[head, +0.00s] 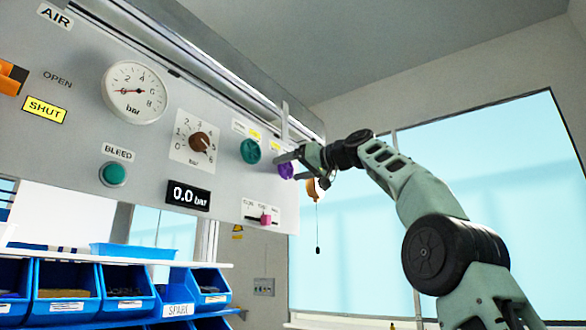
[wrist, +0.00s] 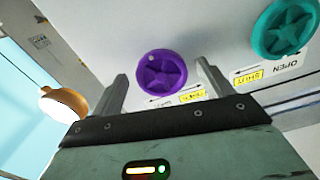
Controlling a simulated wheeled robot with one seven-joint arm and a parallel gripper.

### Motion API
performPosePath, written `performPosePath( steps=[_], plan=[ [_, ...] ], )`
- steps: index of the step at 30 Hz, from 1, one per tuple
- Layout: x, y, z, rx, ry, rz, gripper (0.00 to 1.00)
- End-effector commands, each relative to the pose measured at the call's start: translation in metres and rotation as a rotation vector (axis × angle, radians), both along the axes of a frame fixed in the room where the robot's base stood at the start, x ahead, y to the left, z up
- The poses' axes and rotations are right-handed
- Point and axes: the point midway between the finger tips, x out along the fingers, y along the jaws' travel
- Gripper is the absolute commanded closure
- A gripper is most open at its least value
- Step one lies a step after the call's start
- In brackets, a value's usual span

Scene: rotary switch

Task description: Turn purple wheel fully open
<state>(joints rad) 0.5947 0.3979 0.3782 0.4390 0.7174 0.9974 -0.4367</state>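The purple wheel (wrist: 166,72) sits on the grey panel, between and just beyond my gripper's fingers in the wrist view. In the head view the purple wheel (head: 286,170) is partly hidden by my gripper (head: 283,165). My gripper (wrist: 160,83) is open, with one finger on each side of the wheel. I cannot tell whether either finger touches it. A yellow label with an arrow lies beside the wheel, partly covered by the right finger.
A teal wheel (head: 250,151) is left of the purple one; it also shows in the wrist view (wrist: 283,28). A brown dial (head: 200,141), a pink slider (head: 265,218) and blue bins (head: 126,289) are farther left or below.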

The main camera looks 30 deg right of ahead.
Motion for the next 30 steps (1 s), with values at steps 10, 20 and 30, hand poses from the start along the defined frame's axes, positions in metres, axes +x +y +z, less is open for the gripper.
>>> performPosePath(
  steps=[10,20,30],
  plan=[
    [-0.012,-0.005,0.0,0.001,-0.005,-0.003,0.21],
    [-0.079,-0.03,-0.002,-0.001,-0.006,-0.007,0.21],
    [-0.144,-0.053,0.0,0.0,-0.003,-0.005,0.21]
  ],
)
